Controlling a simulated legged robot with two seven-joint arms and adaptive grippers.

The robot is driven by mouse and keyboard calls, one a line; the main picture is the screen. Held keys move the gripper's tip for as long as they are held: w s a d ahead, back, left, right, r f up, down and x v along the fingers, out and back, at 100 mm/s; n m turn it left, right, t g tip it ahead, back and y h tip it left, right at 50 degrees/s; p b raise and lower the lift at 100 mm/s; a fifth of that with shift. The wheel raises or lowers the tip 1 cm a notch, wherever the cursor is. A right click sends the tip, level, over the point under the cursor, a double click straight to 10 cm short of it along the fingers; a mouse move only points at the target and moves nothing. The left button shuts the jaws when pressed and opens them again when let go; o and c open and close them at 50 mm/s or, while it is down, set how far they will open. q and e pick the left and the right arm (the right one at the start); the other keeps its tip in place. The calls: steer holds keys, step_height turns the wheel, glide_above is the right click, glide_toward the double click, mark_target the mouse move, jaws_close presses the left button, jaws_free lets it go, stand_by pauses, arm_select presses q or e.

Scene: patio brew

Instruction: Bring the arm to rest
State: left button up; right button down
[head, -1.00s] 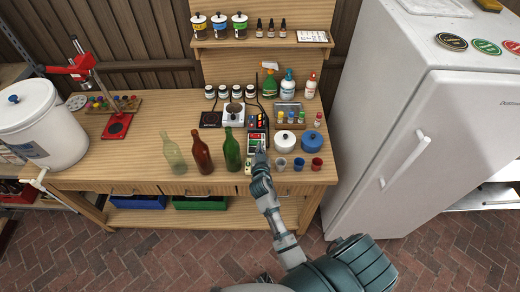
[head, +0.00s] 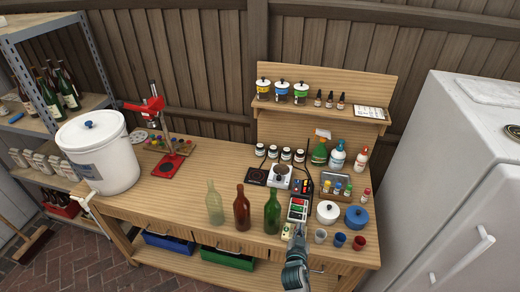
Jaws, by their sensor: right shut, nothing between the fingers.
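My right gripper (head: 298,233) comes in from the bottom of the head view. It is shut and empty, at the front edge of the wooden workbench (head: 150,205), just in front of a handheld meter with red and green parts (head: 298,208). I cannot tell whether it touches the meter or a small pale green thing (head: 287,231) beside it. Only the end of my right arm shows. My left gripper is out of view.
Clear (head: 214,204), brown (head: 242,208) and green (head: 272,211) bottles stand left of the gripper. A white bucket (head: 98,155) is at the far left, a white fridge (head: 440,190) at the right.

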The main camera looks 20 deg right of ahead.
steer(key=s+a+f+n+g+y, duration=0.3)
steer(key=s+f, duration=0.1)
steer(key=s, duration=0.5)
steer(key=s+a+f+n+g+y, duration=0.2)
steer(key=s+a+f+n+g, duration=0.15)
steer(key=s, duration=0.55)
steer(key=s+a+f+n+g+y, duration=0.3)
steer(key=s+a+f+g, duration=0.1)
steer(key=s, duration=0.5)
step_height(320, 180, down, 27)
steer(key=s, duration=0.3)
steer(key=s+d+f+g, duration=0.1)
steer(key=s+f, duration=0.6)
steer(key=s, duration=0.1)
steer(key=s+d+f+g, duration=0.1)
steer(key=s+d+f, duration=0.1)
steer(key=s+f, duration=0.6)
steer(key=shift+s+d+f+b, duration=0.25)
steer(key=shift+s+f+b, duration=0.05)
steer(key=shift+b, duration=0.05)
